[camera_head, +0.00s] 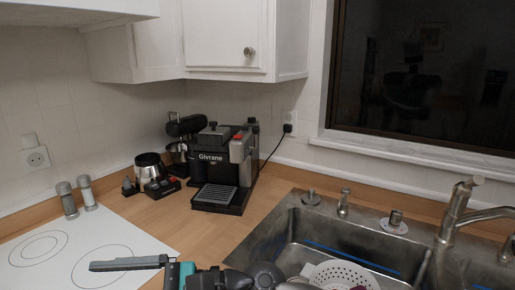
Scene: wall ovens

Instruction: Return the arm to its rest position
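A gripper (105,266) of mine shows at the bottom left, over the front edge of the white cooktop. Its long grey finger bar lies nearly level and points left. A teal part and dark, rounded arm links run from it to the right along the bottom edge. The arm seems to come from the right, so I take it as my right one. Only one bar shows, so I cannot tell whether the fingers are apart. Nothing is visibly held. My other gripper is out of view.
A black espresso machine (222,165) stands in the counter corner, beside a metal-and-black appliance (149,168). Two shakers (67,200) stand by the cooktop (40,250). A steel sink (340,236) with a faucet (452,215) and white colander (345,273) lies right. Wooden counter is clear between.

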